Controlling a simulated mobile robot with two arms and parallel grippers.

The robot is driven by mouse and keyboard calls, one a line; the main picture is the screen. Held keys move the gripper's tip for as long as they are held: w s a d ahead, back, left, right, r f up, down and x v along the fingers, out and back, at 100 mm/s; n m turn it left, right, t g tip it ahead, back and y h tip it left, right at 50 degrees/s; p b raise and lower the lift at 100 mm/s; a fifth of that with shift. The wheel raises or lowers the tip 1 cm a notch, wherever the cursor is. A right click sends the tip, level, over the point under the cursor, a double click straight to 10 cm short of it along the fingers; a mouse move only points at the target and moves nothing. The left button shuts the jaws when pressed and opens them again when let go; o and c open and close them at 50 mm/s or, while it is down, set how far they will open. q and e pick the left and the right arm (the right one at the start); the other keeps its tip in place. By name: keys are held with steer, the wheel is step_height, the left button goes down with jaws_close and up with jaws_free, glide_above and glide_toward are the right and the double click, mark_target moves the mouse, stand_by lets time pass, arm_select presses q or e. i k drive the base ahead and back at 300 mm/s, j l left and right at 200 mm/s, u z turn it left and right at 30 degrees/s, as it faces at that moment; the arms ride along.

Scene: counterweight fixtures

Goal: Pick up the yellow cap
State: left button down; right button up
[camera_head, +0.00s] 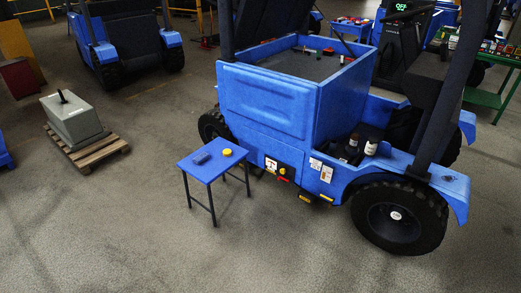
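A small round yellow cap (227,152) lies on top of a small blue table (212,168), toward its far right side. A dark blue-grey block-like object (201,158) lies on the same table, to the left of the cap and apart from it. Neither of my grippers shows in the head view, and nothing touches the cap.
A blue vehicle (265,100) with an open bed and a large black wheel (398,217) stands right behind and beside the table. A grey counterweight (73,120) sits on a wooden pallet (100,150) at the left. The floor in front of the table is clear.

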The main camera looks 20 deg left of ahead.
mark_target(227, 152)
steer(key=i+j, duration=1.4)
steer(key=j, duration=0.2)
